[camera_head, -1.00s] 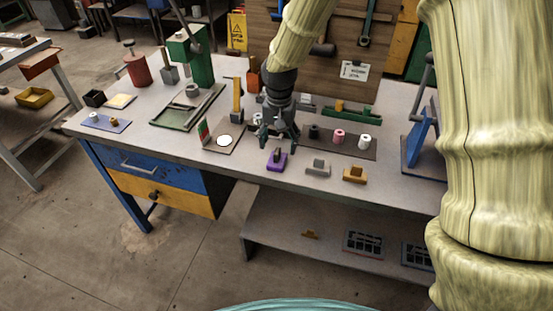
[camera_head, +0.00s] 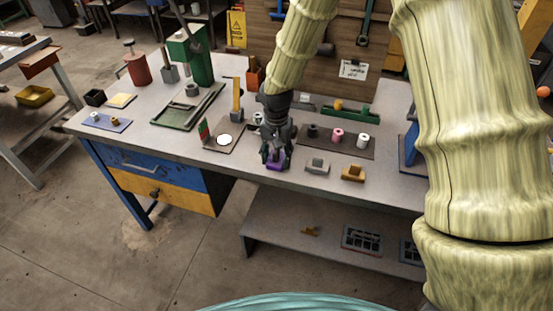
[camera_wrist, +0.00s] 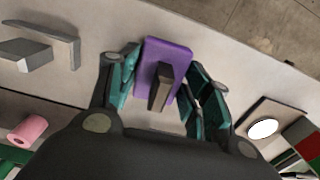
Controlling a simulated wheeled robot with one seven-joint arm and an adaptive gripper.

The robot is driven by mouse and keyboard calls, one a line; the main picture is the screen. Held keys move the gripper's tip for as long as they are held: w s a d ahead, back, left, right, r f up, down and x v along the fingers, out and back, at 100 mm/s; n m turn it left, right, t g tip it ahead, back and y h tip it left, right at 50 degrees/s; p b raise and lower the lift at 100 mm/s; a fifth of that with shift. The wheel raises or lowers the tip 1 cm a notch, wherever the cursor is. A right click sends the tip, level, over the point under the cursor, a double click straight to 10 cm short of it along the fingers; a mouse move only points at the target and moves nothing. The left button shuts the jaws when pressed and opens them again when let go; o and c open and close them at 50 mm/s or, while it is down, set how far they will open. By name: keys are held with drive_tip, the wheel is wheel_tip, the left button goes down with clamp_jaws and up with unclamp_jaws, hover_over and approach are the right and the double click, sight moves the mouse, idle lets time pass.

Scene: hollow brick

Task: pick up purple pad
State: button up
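The purple pad (camera_wrist: 177,58) is a flat purple block with a dark upright handle (camera_wrist: 161,87) on top. It rests on the bench near the front edge. In the head view the purple pad (camera_head: 275,166) is mostly hidden by my gripper (camera_head: 275,155). In the wrist view my gripper (camera_wrist: 166,80) is open, with its teal fingers on either side of the pad and its handle. A gap shows between the right finger and the handle. I cannot tell whether either finger touches the pad.
A grey pad (camera_head: 317,166) and an orange-yellow pad (camera_head: 353,174) sit to the right. A board with a white disc (camera_head: 224,140) lies to the left. Behind is a dark mat (camera_head: 348,147) with several spools. The bench's front edge is close.

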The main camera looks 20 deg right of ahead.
sight(277, 152)
drive_tip(key=c, duration=0.4)
drive_tip(key=shift+r, duration=0.15)
drive_tip(key=shift+w+r, duration=0.1)
drive_tip(key=shift+r, duration=0.45)
drive_tip(key=shift+s+r+b, duration=0.25)
drive_tip(key=shift+r+b, duration=0.1)
drive_tip(key=shift+r, duration=0.2)
drive_tip(key=shift+s+r+b, duration=0.2)
drive_tip(key=shift+r+b, duration=0.15)
drive_tip(key=shift+r, duration=0.15)
drive_tip(key=s+r+b, duration=0.1)
drive_tip(key=s+b, duration=0.1)
drive_tip(key=s, duration=1.3)
drive_tip(key=shift+s+d+r+b, duration=0.2)
drive_tip(key=shift+r+b, duration=0.1)
drive_tip(key=shift+b, duration=0.1)
drive_tip(key=shift+o, duration=0.8)
drive_tip(key=shift+w, duration=0.15)
drive_tip(key=shift+c, duration=0.4)
